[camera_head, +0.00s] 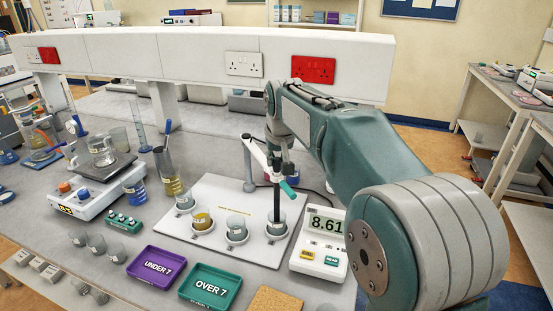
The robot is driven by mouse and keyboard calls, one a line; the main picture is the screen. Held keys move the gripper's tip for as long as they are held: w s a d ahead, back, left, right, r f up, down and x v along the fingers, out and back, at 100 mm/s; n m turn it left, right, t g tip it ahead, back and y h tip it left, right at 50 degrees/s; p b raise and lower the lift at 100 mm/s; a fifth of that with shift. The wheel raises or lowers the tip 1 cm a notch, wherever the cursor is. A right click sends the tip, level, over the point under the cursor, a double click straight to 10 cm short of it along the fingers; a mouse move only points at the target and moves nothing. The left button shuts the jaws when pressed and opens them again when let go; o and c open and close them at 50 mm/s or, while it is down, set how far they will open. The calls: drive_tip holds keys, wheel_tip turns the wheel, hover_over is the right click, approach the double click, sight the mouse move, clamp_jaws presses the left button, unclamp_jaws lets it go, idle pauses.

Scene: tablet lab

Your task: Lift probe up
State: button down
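The dark probe (277,198) stands upright at the right of the white sample board (215,187). Its lower end reaches into the rightmost beaker (277,227). A white jointed holder arm (258,153) runs from a grey post to the probe's top, and a green lever (289,189) sticks out beside the probe. My gripper (281,165) is at the probe's top, below my teal arm. Its fingers are small and dark here, and I cannot tell whether they close on the probe. The pH meter (320,243) beside the board reads 8.61.
A purple "UNDER 7" tray (156,268) and a green "OVER 7" tray (210,287) lie in front. A hotplate (90,190) with glassware is at left. A white socket bench (190,54) runs behind.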

drive_tip(key=shift+r, duration=4.05)
drive_tip(key=c, duration=0.5)
unclamp_jaws()
drive_tip(key=v, duration=1.1)
drive_tip(key=shift+s+r, duration=0.15)
drive_tip(key=shift+r, duration=0.15)
